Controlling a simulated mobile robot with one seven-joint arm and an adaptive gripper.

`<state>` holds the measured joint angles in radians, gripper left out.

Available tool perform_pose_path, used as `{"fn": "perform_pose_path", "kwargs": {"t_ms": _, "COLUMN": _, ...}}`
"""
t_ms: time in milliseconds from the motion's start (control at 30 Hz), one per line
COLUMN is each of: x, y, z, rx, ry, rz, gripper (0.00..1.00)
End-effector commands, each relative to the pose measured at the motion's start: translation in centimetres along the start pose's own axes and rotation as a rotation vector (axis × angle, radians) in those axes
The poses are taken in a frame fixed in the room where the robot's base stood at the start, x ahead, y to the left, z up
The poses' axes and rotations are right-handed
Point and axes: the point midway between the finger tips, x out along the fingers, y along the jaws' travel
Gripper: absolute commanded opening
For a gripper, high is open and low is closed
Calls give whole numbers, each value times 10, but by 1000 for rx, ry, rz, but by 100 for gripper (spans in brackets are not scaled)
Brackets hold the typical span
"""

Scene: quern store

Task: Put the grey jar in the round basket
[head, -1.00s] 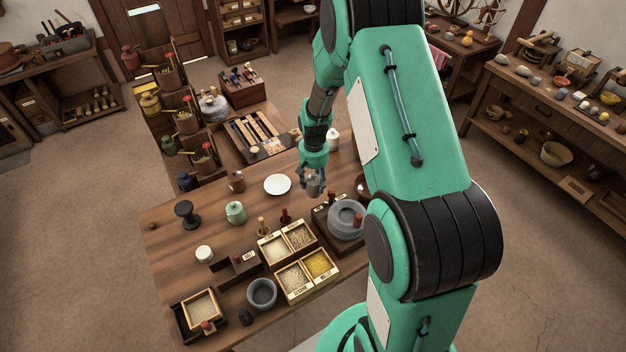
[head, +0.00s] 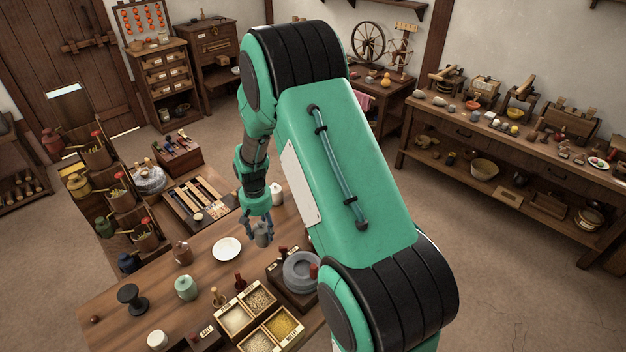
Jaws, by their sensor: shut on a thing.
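My gripper (head: 258,224) hangs fingers down above the far side of the wooden table (head: 195,288), right of a white plate (head: 227,249). It is shut on a small grey jar (head: 263,239), which looks upright; I cannot tell how far it is above the table. I cannot identify the round basket with certainty. A round tan vessel (head: 484,169) stands on the lower shelf of the bench at right, and a round brown one (head: 592,213) is further along that shelf.
A round grey quern (head: 302,270), grain boxes (head: 258,318), a pale green jar (head: 186,287), a brown jug (head: 183,253) and a white jar (head: 276,194) stand on the table near my gripper. Open floor (head: 520,270) lies between the table and the right bench.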

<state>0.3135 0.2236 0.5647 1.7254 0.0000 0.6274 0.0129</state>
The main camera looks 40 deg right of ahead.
Motion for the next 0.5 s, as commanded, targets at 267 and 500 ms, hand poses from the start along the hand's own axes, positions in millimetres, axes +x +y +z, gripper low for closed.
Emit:
{"fn": "perform_pose_path", "kwargs": {"t_ms": 267, "x": -44, "y": 0, "z": -1, "rx": 0, "ry": 4, "rz": 0, "gripper": 11}}
{"fn": "perform_pose_path", "kwargs": {"t_ms": 500, "x": -62, "y": 6, "z": -8, "rx": 0, "ry": 0, "rz": 0, "gripper": 11}}
